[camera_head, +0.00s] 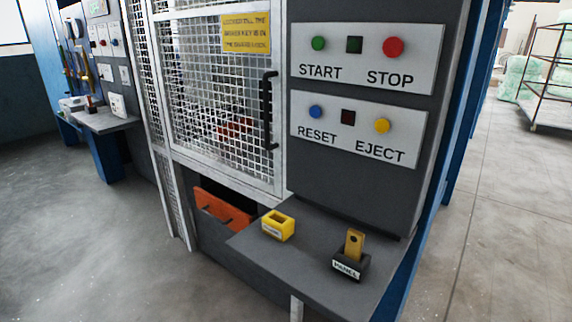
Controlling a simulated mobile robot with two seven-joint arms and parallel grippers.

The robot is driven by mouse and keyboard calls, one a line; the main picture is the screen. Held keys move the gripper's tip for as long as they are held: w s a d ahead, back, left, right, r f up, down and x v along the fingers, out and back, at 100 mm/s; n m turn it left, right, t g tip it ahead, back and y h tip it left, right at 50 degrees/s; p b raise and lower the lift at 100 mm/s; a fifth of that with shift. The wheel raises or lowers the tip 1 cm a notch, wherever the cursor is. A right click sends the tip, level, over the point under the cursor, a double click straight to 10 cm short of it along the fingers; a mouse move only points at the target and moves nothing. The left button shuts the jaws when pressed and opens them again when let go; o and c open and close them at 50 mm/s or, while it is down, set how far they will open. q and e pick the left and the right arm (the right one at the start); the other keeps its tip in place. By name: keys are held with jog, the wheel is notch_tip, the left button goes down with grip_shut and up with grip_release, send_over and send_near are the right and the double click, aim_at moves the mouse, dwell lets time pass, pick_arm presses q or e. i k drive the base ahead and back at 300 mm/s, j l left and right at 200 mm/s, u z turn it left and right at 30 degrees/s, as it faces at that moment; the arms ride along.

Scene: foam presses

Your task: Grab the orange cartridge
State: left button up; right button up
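An orange block-like part (222,210), which looks like the orange cartridge, sits in a dark opening low in the machine, below the mesh door (215,90). Only its front shows, with dark pieces across its lower edge; the rest is hidden inside. Another orange-red shape shows dimly behind the mesh; I cannot tell what it is. Neither of my grippers is in view.
A grey shelf (310,262) juts out right of the opening. It bears a yellow open box (278,225) and a dark labelled holder (349,266) with a yellow key-like piece (354,243). Button panels (365,58) are above. The floor (110,240) at left is clear.

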aim_at(88, 101)
jog(key=u, duration=1.3)
jog(key=i+j+u, duration=0.2)
jog(key=i, duration=0.4)
jog(key=i+u, duration=0.25)
jog(key=i, duration=2.55)
jog(key=i+z, duration=0.4)
jog(key=i+j+z, duration=0.25)
jog(key=i+z, duration=0.15)
jog(key=i+j+z, duration=0.4)
jog(key=i, duration=0.15)
jog(key=i+j+z, duration=0.25)
jog(key=z, duration=0.15)
jog(key=i+j+z, duration=0.15)
jog(key=j+z, duration=0.3)
jog(key=i+j+z, duration=0.15)
jog(key=j+z, duration=0.65)
jog(key=i+j, duration=0.05)
